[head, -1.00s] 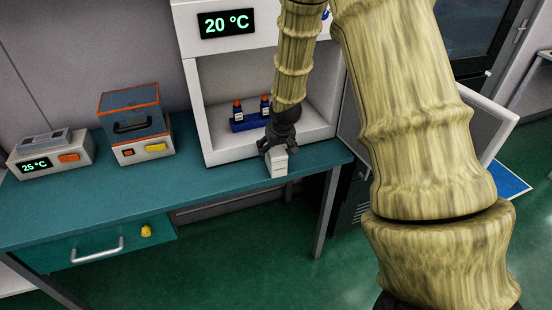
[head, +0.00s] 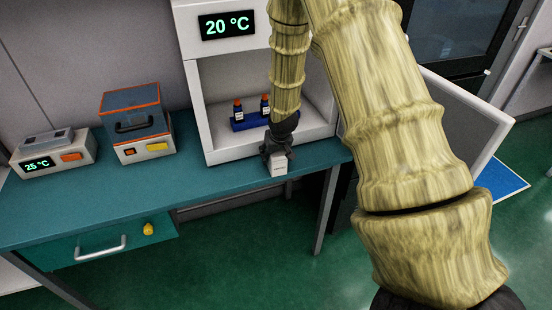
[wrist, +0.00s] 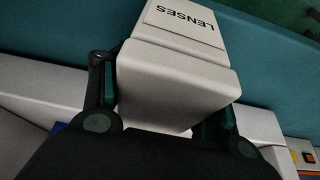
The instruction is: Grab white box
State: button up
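The white box (head: 279,167), labelled "LENSES", is at the front edge of the teal bench, just in front of the white cabinet. It fills the middle of the wrist view (wrist: 180,75), label at the top. My gripper (head: 276,155) comes down on it from above, one finger on each side. In the wrist view my gripper (wrist: 168,100) has both finger pads against the box's sides, with no clear gap, so it looks shut on the box. The box's underside is hidden, so I cannot tell whether it touches the bench.
The white cabinet (head: 212,110) with a "20 °C" display stands behind, holding a blue rack (head: 248,121) with orange-capped bottles. An orange-trimmed device (head: 140,130) and a "25 °C" device (head: 55,155) stand left. The bench (head: 110,195) is clear in front of them.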

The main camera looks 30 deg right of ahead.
jog(key=c, duration=0.5)
jog(key=shift+o, duration=0.2)
